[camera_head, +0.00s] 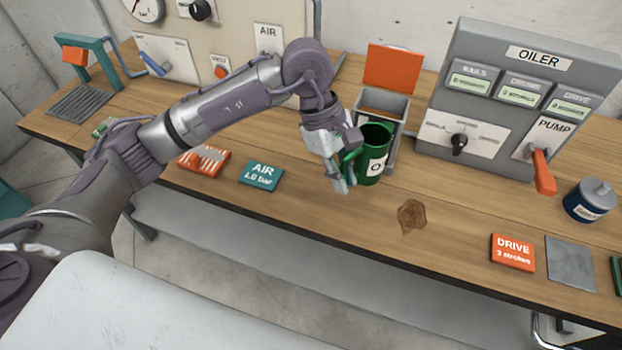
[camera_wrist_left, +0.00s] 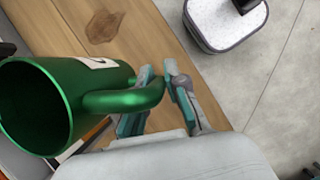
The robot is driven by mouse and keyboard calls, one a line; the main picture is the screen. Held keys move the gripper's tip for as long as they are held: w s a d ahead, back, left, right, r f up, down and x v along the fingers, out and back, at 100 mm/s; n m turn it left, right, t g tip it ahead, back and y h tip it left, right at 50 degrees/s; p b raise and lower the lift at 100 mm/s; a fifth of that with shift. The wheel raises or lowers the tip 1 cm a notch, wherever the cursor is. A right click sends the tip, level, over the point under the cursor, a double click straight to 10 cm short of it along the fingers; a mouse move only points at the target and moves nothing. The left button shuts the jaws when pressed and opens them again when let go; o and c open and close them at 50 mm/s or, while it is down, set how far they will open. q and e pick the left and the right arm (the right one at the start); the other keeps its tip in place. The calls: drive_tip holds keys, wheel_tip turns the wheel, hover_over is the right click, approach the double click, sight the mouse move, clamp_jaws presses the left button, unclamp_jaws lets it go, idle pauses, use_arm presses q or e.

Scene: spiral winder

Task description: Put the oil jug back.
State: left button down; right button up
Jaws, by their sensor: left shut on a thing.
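The oil jug is a green open-topped cylinder (camera_head: 377,138) with a side handle and a white label; it looks upright at the bench, in front of a grey open box with a raised orange lid. In the left wrist view the jug (camera_wrist_left: 75,95) shows its open mouth and its handle reaching between the fingers. My left gripper (camera_head: 342,184) is shut on the jug's handle, also seen in the left wrist view (camera_wrist_left: 160,95). Whether the jug's base touches the wood is unclear. My right gripper is not in view.
The grey box (camera_head: 398,108) stands right behind the jug. The oiler panel (camera_head: 480,110) with its orange pump lever (camera_head: 543,172) is to the right. A brown stain (camera_head: 411,216) marks the wood. A blue can (camera_head: 590,201) and an orange drive card (camera_head: 513,253) lie further right.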

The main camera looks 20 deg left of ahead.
use_arm(q)
drive_tip(key=w+d+r+n+t, duration=0.1)
drive_tip(key=w+d+n+t, duration=0.15)
drive_tip(key=d+n, duration=0.3)
drive_tip(key=shift+n, duration=0.25)
drive_tip(key=a+f, duration=0.2)
drive_tip(key=a, duration=0.2)
drive_tip(key=a+f+p, duration=0.1)
drive_tip(key=a+f, duration=0.1)
drive_tip(key=a, duration=0.1)
drive_tip(key=a+f+p, duration=0.1)
drive_tip(key=a+f, duration=0.1)
drive_tip(key=a, duration=0.2)
drive_tip(key=shift+s+a, duration=0.2)
drive_tip(key=shift+a, duration=0.1)
drive_tip(key=shift+a+f+p, duration=0.15)
drive_tip(key=shift+a+p, duration=0.15)
drive_tip(key=shift+a+f, duration=0.1)
drive_tip(key=shift+f, duration=0.4)
wheel_tip(320, 180, down, 3)
drive_tip(key=shift+f+p, duration=0.1)
drive_tip(key=shift+p, duration=0.6)
drive_tip(key=shift+f, duration=0.1)
